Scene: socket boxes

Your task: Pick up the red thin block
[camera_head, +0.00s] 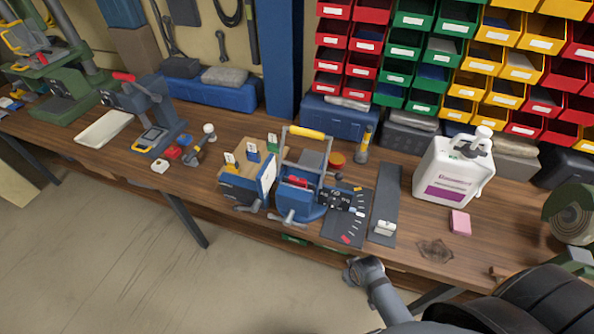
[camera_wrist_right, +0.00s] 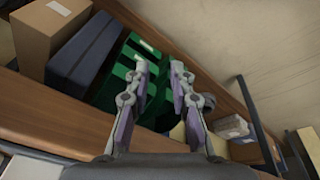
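I cannot tell for sure which thing is the red thin block. In the head view, a small flat red piece (camera_head: 346,239) lies at the near edge of a dark mat (camera_head: 338,228) on the workbench. A pink block (camera_head: 460,222) lies further right, in front of a white jug. Another red piece (camera_head: 298,182) shows in the blue vise (camera_head: 298,202). My right gripper (camera_wrist_right: 159,68) is open and empty in the right wrist view, facing green bins on a shelf. No red block shows there. My left gripper is not in view.
The white jug (camera_head: 453,170) stands at the right of the wooden workbench (camera_head: 395,252). A grey strip (camera_head: 384,198) lies beside the mat. Red, green and yellow bins (camera_head: 465,62) rise behind. The bench front edge has clear wood right of the mat.

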